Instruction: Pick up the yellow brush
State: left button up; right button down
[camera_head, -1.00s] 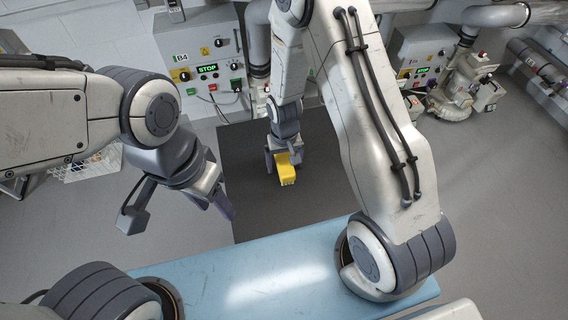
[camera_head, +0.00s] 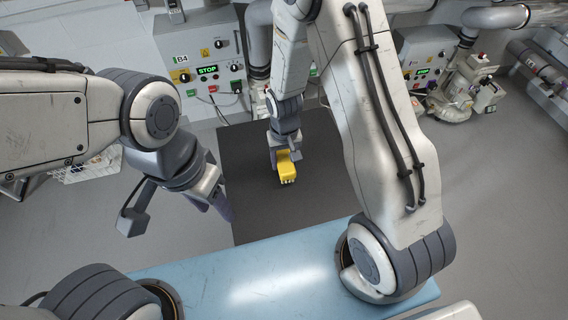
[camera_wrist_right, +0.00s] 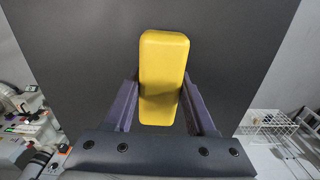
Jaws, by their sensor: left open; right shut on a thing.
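The yellow brush (camera_head: 286,167) is in my right gripper (camera_head: 284,158), over the dark mat in the head view. Pale bristles show at its lower end. In the right wrist view the yellow brush (camera_wrist_right: 163,75) is a rounded block between the two purple-grey fingers of my right gripper (camera_wrist_right: 162,105), which are shut on it. Whether the brush touches the mat, I cannot tell. My left gripper (camera_head: 222,205) is open and empty at the left edge of the mat, pointing down and right.
The dark mat (camera_head: 250,215) covers the floor in the middle. A light blue surface (camera_head: 250,285) is in front. A control box marked B4 (camera_head: 205,55) is at the back left, another box (camera_head: 425,50) at the back right. A white wire basket (camera_head: 90,168) stands at the left.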

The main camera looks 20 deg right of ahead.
jog(key=shift+w+r, duration=0.1)
jog(key=shift+r, duration=0.85)
jog(key=s+d+r, duration=0.2)
jog(key=d+r, duration=0.1)
jog(key=d, duration=0.2)
jog(key=s+d+r+b, duration=0.1)
jog(key=s+d+r, duration=0.1)
jog(key=d+r, duration=0.2)
jog(key=shift+s+d+b, duration=0.3)
jog(key=shift+s+d, duration=0.1)
jog(key=shift+d, duration=0.45)
jog(key=shift+r, duration=0.1)
jog(key=c, duration=1.1)
grip_release()
jog(key=shift+c, duration=1.6)
jog(key=shift+n, duration=0.3)
jog(key=w+a+f, duration=0.1)
jog(key=f, duration=0.2)
jog(key=w+a+f, duration=0.1)
jog(key=a+f, duration=0.1)
jog(key=f, duration=0.1)
jog(key=w+a+f, duration=0.1)
jog(key=f, duration=0.1)
jog(key=shift+w+a+f, duration=0.3)
jog(key=shift+w+f, duration=0.05)
jog(key=shift+f, duration=0.05)
jog(key=shift+a+f, duration=0.1)
jog(key=shift+f, duration=0.1)
